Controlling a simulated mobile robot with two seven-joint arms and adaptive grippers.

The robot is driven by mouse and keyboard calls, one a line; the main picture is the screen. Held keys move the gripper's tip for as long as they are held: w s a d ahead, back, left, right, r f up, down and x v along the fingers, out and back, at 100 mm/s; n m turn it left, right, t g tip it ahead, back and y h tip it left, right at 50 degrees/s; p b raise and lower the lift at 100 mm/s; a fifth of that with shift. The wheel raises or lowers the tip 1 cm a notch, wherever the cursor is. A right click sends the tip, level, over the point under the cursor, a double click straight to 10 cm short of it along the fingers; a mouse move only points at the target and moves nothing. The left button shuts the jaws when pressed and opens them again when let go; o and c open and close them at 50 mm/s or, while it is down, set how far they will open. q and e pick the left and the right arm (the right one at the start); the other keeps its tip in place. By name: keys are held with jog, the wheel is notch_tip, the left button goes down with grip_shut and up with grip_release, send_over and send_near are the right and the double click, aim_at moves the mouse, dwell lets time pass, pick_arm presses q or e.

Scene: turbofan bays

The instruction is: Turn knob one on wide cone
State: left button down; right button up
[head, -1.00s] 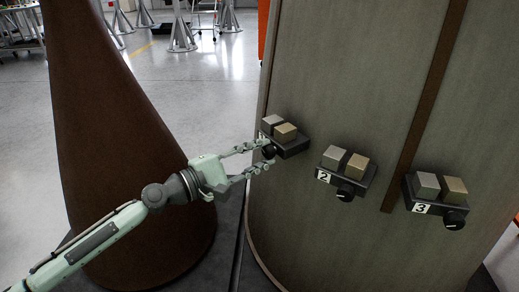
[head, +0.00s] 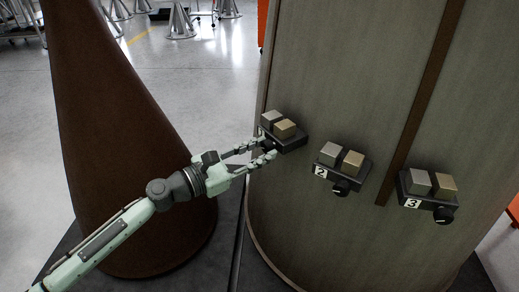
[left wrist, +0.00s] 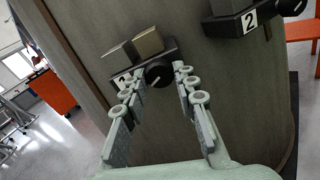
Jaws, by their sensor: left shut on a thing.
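The wide cone (head: 350,70) is the large grey-brown body at the right in the head view. Knob one is a round black knob (left wrist: 158,73) with a light pointer line, under the leftmost black box (head: 290,146). My left gripper (head: 267,149) reaches it from the left and is shut on the knob, one finger at each side in the left wrist view. In the head view the fingers mostly hide this knob. The number label beside it is partly covered by a finger in the left wrist view. My right gripper is not in view.
Box two (head: 328,178) with its black knob (head: 341,188) and box three (head: 422,201) with its knob (head: 443,215) are further right on the same surface. A narrow brown cone (head: 110,130) stands close behind my left arm. Open floor (head: 195,75) lies beyond.

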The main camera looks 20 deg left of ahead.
pick_arm(q)
jog(key=shift+n, duration=0.6)
jog(key=c, duration=1.2)
grip_release()
jog(key=v, duration=1.2)
